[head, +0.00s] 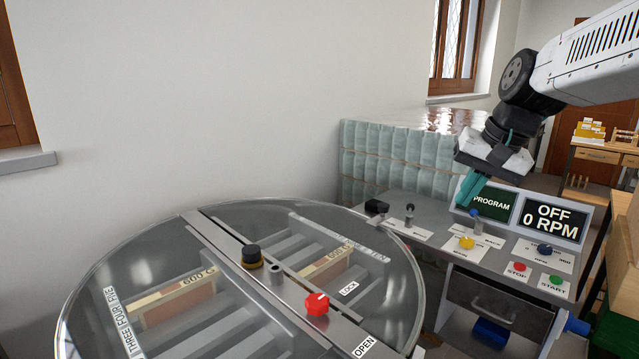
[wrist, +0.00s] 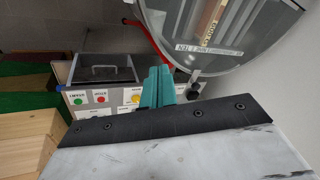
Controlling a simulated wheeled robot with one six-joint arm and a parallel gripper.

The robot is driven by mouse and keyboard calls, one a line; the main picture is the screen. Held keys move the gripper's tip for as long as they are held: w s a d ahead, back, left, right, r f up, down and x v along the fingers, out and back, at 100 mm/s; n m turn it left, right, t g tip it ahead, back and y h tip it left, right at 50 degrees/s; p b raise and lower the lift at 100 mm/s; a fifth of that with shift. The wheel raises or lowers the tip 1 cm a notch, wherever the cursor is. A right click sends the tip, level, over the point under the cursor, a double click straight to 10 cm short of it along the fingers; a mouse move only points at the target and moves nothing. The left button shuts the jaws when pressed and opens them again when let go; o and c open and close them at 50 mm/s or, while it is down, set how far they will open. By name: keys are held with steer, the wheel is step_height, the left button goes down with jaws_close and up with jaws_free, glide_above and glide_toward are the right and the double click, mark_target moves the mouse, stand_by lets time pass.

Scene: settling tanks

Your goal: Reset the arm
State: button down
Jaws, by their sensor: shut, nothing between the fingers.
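My gripper (head: 467,190) shows in the head view above the control panel (head: 415,212), its teal fingers pointing down and to the left. In the wrist view my gripper (wrist: 160,72) has its teal fingers together, with nothing between them. The fingers overlap part of the panel, near a blue-topped switch (head: 474,214) in the head view. I cannot tell whether they touch it.
A round tank (head: 90,290) with a clear lid, a red knob (head: 317,303) and a black knob (head: 251,253) fills the front left. A display (head: 555,221) reads OFF, 0 RPM. Wrapped stacks (head: 385,160) stand behind the panel. A wooden block (wrist: 30,140) is at lower left in the wrist view.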

steer(key=s+f+n, duration=0.1)
steer(key=s+f, duration=0.2)
steer(key=s, duration=0.6)
steer(key=s+f+n+g+h, duration=0.1)
steer(key=s+f, duration=0.2)
steer(key=s, duration=0.6)
steer(key=s+f+n+g+h, duration=0.1)
steer(key=s+f, duration=0.3)
steer(key=s, duration=0.5)
steer(key=shift+s+n, duration=0.35)
steer(key=shift+n, duration=0.05)
